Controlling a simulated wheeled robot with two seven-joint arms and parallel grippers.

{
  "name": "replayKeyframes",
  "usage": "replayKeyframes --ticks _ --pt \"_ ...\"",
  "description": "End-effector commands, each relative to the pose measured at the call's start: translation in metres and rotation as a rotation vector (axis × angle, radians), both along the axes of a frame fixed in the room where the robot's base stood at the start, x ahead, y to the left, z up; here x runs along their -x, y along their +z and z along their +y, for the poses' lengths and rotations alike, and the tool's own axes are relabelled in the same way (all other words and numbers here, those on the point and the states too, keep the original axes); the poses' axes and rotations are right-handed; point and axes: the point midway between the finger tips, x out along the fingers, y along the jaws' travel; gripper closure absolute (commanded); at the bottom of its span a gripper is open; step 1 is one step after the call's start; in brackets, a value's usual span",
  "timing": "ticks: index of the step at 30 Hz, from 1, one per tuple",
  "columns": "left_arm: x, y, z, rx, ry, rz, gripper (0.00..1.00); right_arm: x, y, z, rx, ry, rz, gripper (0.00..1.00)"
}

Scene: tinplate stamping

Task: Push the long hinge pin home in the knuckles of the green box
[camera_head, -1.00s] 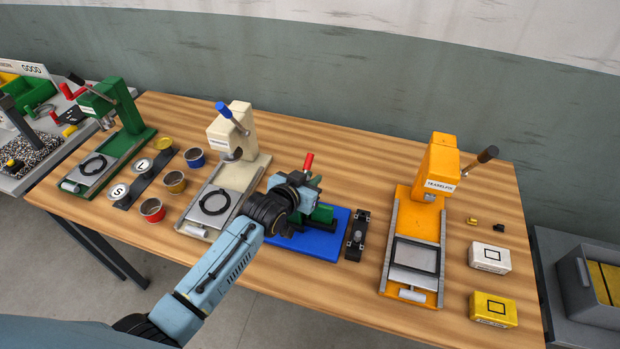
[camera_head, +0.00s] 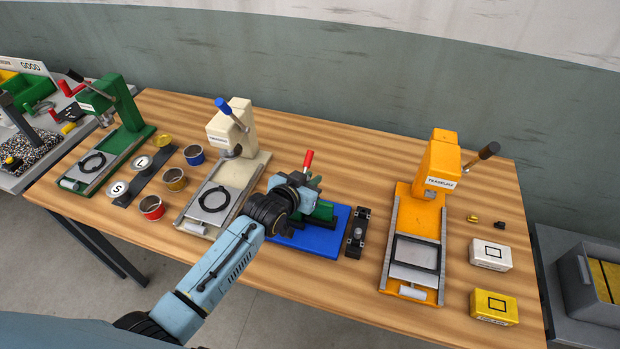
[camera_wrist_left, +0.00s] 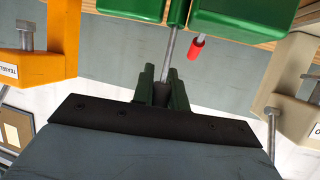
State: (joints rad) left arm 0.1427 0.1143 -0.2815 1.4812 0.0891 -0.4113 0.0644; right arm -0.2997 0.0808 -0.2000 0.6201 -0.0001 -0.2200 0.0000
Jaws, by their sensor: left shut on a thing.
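My left gripper (camera_head: 312,183) is over the blue board (camera_head: 338,236) at the middle of the table. In the left wrist view its two dark green fingers (camera_wrist_left: 163,76) are shut on the long hinge pin (camera_wrist_left: 172,48), a thin grey rod. The pin runs up from the fingers toward a green knuckle (camera_wrist_left: 178,12) between two green parts of the box. The green box (camera_head: 323,211) sits on the blue board, partly hidden behind my gripper. How deep the pin sits in the knuckles cannot be told. My right gripper is not in view.
A red-tipped lever (camera_head: 308,160) stands up close beside my gripper; it shows in the left wrist view (camera_wrist_left: 196,48). A cream press (camera_head: 232,148) stands to the left, an orange press (camera_head: 441,165) to the right. A black fixture (camera_head: 357,234) lies right of the board.

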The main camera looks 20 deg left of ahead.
Motion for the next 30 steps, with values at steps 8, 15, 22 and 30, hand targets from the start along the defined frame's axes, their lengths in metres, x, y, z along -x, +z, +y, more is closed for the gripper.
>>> replayKeyframes --ticks 8,15,22,30 --pt "0.0 -0.007 0.0 0.0 0.0 -0.001 1.0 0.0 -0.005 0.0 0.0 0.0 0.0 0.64" --pt "0.0 -0.013 0.0 0.0 0.0 -0.001 1.0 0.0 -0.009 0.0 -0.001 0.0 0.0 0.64" --pt "0.0 -0.019 0.0 0.0 0.0 -0.001 1.0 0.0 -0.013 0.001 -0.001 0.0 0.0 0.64" --pt "0.0 -0.026 0.0 0.0 0.0 0.0 1.0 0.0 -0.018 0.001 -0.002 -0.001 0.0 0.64"
